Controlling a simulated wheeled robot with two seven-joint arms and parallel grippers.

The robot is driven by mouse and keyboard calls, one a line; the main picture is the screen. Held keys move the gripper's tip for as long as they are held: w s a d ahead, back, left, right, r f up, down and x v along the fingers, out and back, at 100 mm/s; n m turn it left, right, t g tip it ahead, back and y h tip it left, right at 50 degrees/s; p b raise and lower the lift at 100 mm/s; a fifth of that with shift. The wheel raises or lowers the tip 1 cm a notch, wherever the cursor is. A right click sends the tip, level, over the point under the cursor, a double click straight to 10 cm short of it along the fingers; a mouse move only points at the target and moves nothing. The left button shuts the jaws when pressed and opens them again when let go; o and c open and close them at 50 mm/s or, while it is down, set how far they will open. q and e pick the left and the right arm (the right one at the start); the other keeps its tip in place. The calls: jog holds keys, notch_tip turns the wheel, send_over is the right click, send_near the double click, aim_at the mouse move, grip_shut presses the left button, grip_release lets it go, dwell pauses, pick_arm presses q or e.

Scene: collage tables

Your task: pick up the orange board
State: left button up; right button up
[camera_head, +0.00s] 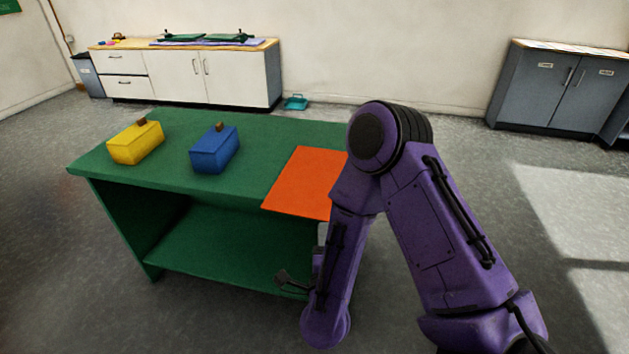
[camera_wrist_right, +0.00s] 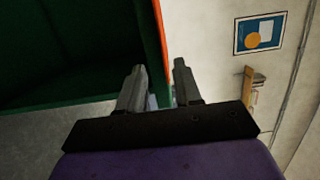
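The orange board (camera_head: 299,183) lies flat on the right part of the green table (camera_head: 230,187). Its front edge reaches the table's front edge and seems to stick out a little. My purple right arm covers the board's right side. In the right wrist view the board shows edge-on as a thin orange strip (camera_wrist_right: 160,30) beside the dark green table. My right gripper (camera_wrist_right: 160,67) is open, with the strip running between its two grey fingertips in the picture. I cannot tell whether they touch it. In the head view the right hand is mostly hidden behind the forearm, below the board. My left gripper is not in view.
A yellow box (camera_head: 136,143) and a blue box (camera_head: 214,150), each with a brown knob, stand on the table left of the board. The table has an empty lower shelf (camera_head: 220,250). White cabinets (camera_head: 210,77) and grey cabinets (camera_head: 560,88) stand along the back wall.

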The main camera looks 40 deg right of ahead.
aim_at(319, 217)
jog(key=x, duration=0.6)
jog(key=shift+w+a+r+p, duration=0.25)
jog(key=shift+w+p, duration=0.15)
jog(key=shift+w, duration=0.05)
jog(key=shift+a, duration=0.1)
grip_shut()
jog(key=shift+r, duration=0.1)
